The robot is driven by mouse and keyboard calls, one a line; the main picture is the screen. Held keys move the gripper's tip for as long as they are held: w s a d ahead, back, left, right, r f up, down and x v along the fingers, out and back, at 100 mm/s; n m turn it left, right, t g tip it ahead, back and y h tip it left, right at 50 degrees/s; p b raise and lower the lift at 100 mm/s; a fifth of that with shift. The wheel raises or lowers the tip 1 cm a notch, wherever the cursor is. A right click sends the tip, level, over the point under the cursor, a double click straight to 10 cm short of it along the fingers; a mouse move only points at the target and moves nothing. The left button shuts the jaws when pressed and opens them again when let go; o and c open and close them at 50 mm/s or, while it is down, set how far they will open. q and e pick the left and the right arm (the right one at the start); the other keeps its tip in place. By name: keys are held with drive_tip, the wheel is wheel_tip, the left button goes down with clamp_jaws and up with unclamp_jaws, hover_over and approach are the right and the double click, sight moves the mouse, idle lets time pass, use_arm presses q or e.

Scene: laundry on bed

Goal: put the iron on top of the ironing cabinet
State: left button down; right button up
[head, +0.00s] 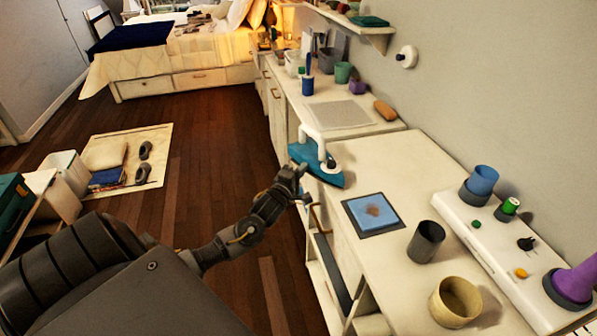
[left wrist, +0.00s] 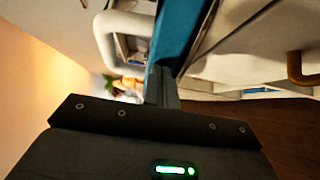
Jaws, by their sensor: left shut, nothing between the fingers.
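The iron (head: 326,177) has a teal body and a white handle. In the head view it is at the left edge of the cream cabinet top (head: 395,165); I cannot tell how much of its base rests there. My left gripper (head: 302,172) is shut and empty at the iron's near left side. In the left wrist view the gripper's fingers (left wrist: 161,88) are right by the teal body (left wrist: 178,38), with the white handle to its left; contact is unclear. My right gripper is not in view.
A blue square pad (head: 372,213), a dark cup (head: 426,242) and a beige pot (head: 456,301) stand on the near cabinet top. A white raised panel (head: 490,250) holds small cups along the wall. A grey mat (head: 336,114) lies behind the iron. Clear top lies right of the iron.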

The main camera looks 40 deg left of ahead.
sight(317, 170)
use_arm(q)
drive_tip(key=w+d, duration=0.2)
drive_tip(key=w, duration=0.1)
drive_tip(key=w+d, duration=0.2)
drive_tip(key=shift+w+b, duration=0.15)
drive_tip(key=shift+b, duration=0.2)
drive_tip(key=shift+a, duration=0.15)
